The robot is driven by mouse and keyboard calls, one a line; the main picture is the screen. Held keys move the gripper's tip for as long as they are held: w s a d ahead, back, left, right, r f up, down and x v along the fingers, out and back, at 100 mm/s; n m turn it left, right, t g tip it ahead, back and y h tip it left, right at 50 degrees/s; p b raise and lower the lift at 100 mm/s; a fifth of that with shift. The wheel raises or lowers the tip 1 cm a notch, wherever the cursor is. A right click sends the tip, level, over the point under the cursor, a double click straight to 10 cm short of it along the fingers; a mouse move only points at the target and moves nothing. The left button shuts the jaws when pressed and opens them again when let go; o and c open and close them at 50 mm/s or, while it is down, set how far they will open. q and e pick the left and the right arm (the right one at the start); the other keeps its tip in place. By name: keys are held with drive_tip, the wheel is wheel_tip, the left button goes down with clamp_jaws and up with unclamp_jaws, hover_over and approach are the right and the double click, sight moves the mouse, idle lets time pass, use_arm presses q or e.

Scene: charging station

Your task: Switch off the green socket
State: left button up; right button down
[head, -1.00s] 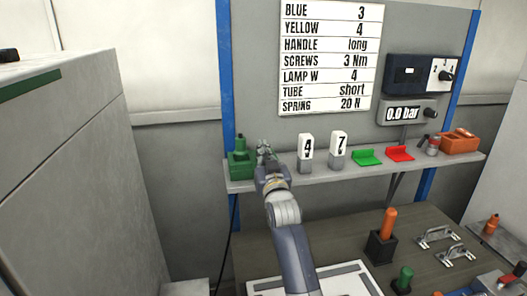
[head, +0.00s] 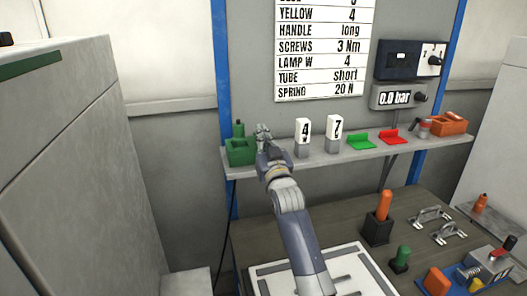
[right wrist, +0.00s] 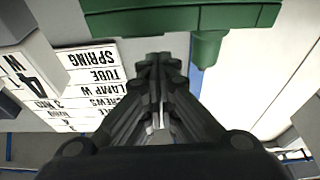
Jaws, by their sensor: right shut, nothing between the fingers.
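A green box-shaped fixture (head: 240,153) with an upright green cylinder (head: 239,129) stands at the left end of the grey wall shelf (head: 320,163). I take it to be the green socket. My right gripper (head: 263,132) is just right of it, shut and empty, and appears apart from it. In the right wrist view the shut fingers (right wrist: 160,90) show in the middle. The green fixture (right wrist: 180,18) fills the top edge, with its cylinder (right wrist: 206,48) right of the fingertips. My left gripper is not in view.
Blocks marked 4 (head: 303,130) and 7 (head: 333,128) stand right of my gripper. A green bracket (head: 361,142), a red bracket (head: 394,137) and an orange box (head: 449,123) follow. A workbench (head: 335,215) with several parts lies below. A grey cabinet (head: 70,170) stands left.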

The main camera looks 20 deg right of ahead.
use_arm(q)
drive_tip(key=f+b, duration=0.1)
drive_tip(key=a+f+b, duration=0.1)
drive_tip(key=b, duration=0.1)
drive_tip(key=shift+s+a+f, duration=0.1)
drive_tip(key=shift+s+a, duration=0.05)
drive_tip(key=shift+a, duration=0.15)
use_arm(e)
drive_tip(key=a+v, duration=0.2)
drive_tip(key=v, duration=0.7)
drive_tip(key=shift+s+r, duration=0.3)
drive_tip(key=shift+s, duration=0.15)
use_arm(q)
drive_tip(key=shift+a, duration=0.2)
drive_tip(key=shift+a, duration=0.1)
